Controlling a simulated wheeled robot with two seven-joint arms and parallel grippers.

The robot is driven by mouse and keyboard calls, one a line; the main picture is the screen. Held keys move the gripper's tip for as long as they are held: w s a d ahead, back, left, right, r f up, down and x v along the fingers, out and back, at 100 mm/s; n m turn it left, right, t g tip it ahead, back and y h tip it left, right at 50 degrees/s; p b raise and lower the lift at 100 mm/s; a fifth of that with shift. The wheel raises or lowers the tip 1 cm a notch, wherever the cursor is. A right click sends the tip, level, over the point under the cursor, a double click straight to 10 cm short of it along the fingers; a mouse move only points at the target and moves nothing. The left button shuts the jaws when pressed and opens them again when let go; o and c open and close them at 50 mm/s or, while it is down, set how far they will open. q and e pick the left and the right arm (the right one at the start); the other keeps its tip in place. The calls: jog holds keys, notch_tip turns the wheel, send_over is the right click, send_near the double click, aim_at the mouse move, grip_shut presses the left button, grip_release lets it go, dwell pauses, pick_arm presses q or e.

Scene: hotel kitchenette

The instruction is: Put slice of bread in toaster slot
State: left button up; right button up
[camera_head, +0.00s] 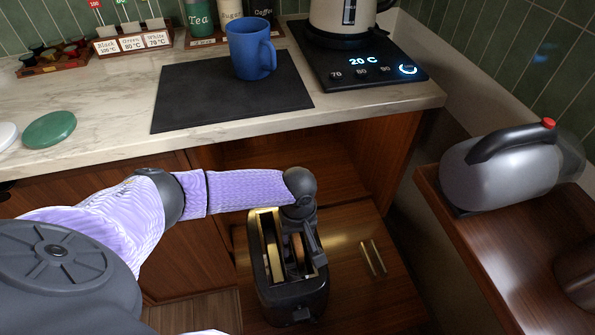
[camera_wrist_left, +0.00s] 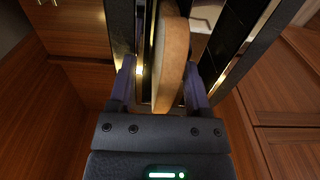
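The black toaster (camera_head: 262,283) stands on a wooden surface below the counter, its long slots facing up. The slice of bread (camera_wrist_left: 172,58) is upright at one toaster slot, and its lower edge is hidden. In the head view the tan bread (camera_head: 298,248) shows in the right-hand slot, partly behind my gripper. My left gripper (camera_head: 307,240) is over the toaster. In the left wrist view its fingers (camera_wrist_left: 160,78) stand on both sides of the bread, with a clear gap on the left, so it looks open. My right gripper is not in view.
The counter above holds a blue mug (camera_head: 249,50) on a dark mat (camera_head: 195,100), a kettle on its base (camera_head: 365,70), canisters and a green lid (camera_head: 50,129). A grey jug (camera_head: 490,175) lies on a wooden shelf at right. Metal handles (camera_head: 373,258) are right of the toaster.

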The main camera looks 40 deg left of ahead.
pick_arm(q)
notch_tip(320, 180, up, 10)
jog(key=p, duration=0.6)
jog(key=shift+f, duration=0.2)
jog(key=shift+r, duration=0.25)
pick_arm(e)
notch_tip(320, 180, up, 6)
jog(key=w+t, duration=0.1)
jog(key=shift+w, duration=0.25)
pick_arm(q)
jog(key=shift+f, duration=0.1)
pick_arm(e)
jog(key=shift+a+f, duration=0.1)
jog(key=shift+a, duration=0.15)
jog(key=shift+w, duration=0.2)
